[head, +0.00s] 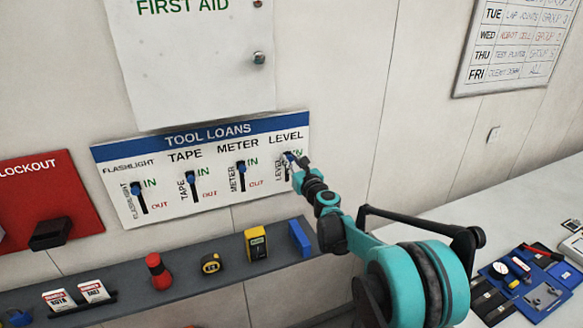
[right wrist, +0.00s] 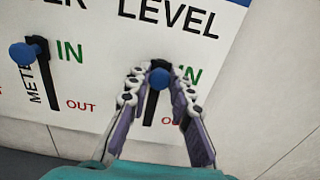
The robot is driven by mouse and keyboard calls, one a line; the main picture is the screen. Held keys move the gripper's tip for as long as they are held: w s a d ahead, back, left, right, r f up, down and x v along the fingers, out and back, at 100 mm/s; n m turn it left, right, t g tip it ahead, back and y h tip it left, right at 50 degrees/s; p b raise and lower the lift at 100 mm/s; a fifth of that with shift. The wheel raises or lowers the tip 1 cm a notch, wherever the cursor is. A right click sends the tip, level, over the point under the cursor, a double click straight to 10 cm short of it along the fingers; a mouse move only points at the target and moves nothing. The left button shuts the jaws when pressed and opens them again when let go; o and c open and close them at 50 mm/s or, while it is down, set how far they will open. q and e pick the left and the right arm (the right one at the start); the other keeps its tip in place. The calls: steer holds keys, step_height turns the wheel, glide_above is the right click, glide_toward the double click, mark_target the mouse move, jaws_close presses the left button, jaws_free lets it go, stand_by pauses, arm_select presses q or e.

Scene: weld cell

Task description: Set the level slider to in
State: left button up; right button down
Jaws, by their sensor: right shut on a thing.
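The tool loans board (head: 215,212) hangs on the wall with four labelled slots, flashlight, tape, meter and level. The level slider's blue knob (right wrist: 158,79) is at the top of its slot, beside the word IN. My right gripper (right wrist: 158,90) has its fingers on either side of this knob and is shut on it. In the head view the right gripper (head: 297,165) reaches the level slot and hides most of it. The meter knob (right wrist: 22,53) is also at the top of its slot, by IN. My left gripper is not in view.
A grey shelf (head: 195,283) below the board holds a red flashlight (head: 158,270), a tape measure (head: 211,264), a yellow meter (head: 256,243) and a blue level (head: 299,239). A red lockout box (head: 50,200) is at left. A white first aid cabinet (head: 195,70) is above.

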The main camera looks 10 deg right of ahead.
steer(key=shift+d+r, duration=0.1)
steer(key=shift+r, duration=0.05)
steer(key=c, duration=1.3)
jaws_free()
steer(key=shift+r, duration=0.1)
steer(key=shift+c, duration=0.2)
steer(key=shift+s, duration=0.1)
steer(key=shift+s, duration=0.35)
steer(key=s+d, duration=0.2)
steer(key=s, duration=0.9)
